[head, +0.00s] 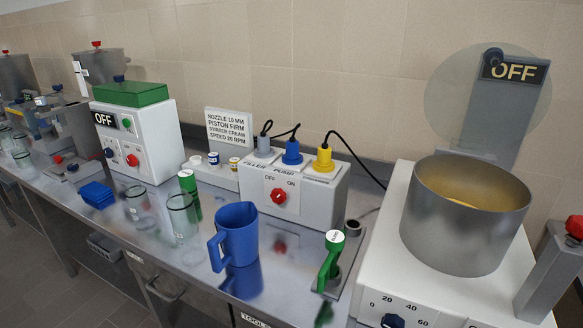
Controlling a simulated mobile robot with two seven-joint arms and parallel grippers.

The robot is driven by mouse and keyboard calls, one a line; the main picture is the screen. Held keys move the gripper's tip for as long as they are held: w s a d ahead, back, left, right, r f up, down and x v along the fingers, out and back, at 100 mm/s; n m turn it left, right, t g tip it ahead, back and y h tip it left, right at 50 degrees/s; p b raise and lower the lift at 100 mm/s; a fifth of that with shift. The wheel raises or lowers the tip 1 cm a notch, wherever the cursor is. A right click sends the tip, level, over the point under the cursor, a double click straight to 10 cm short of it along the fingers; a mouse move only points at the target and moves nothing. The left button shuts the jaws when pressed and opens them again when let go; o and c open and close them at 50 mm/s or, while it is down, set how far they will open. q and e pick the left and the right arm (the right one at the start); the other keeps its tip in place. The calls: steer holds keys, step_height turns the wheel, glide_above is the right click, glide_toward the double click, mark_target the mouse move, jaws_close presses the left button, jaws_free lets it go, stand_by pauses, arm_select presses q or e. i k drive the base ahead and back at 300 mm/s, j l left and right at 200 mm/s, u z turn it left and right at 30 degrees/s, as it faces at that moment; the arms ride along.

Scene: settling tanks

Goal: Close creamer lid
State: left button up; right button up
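A steel pot (465,228) with yellowish contents sits on a white machine (395,262) at the right. A clear round disc (450,92), which looks like the raised lid, stands tilted up behind the pot, in front of a grey post (480,135). The pot's top is uncovered. No object is labelled creamer, so I take this machine to be it. Neither of my grippers is in view.
An OFF sign (515,70) tops the post. A grey bracket with a red knob (575,227) stands at the right edge. A blue jug (236,238), a green-handled tool (331,258) and a white socket box (300,190) are left of the machine. Glass beakers (182,215) stand farther left.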

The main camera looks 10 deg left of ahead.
mark_target(494, 56)
steer(key=k+l, duration=0.1)
steer(key=l, duration=0.3)
steer(key=k+l, duration=0.15)
steer(key=l, duration=0.2)
steer(key=k+l+u, duration=0.1)
steer(key=l, duration=0.3)
